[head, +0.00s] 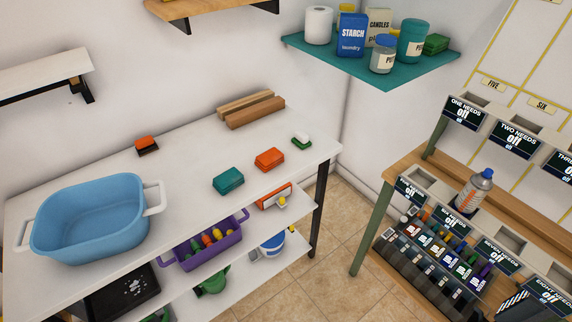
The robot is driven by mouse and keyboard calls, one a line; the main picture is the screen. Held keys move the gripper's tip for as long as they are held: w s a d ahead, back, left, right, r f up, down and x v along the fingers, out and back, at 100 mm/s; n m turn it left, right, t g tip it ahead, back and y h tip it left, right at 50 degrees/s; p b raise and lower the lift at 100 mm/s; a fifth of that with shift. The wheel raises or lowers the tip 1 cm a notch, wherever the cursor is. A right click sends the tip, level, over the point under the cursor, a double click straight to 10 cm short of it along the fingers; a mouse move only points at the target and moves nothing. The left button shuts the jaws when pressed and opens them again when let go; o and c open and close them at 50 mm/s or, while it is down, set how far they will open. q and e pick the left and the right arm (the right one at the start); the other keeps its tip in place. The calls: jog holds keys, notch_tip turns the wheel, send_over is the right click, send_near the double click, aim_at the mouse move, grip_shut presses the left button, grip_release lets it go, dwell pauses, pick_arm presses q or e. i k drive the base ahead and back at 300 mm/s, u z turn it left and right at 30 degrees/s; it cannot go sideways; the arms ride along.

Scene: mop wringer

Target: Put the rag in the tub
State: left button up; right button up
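The light blue tub (92,215) with pale side handles stands on the left of the white table; its inside looks empty. I cannot identify a rag for certain. A teal block-like item (228,181) and an orange one (269,159) lie on the table to the right of the tub; I cannot tell whether either is folded cloth. Neither of my grippers is in view.
A small orange-and-black item (147,146), wooden blocks (250,110) and a green-and-white item (301,141) lie along the table's back and right. A purple basket (205,243) is below. A teal shelf (375,68) and a rack with a spray can (474,190) stand right.

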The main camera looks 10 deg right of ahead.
aim_at(83, 237)
jog(key=z, duration=0.95)
jog(key=i, duration=1.05)
jog(key=u, duration=1.7)
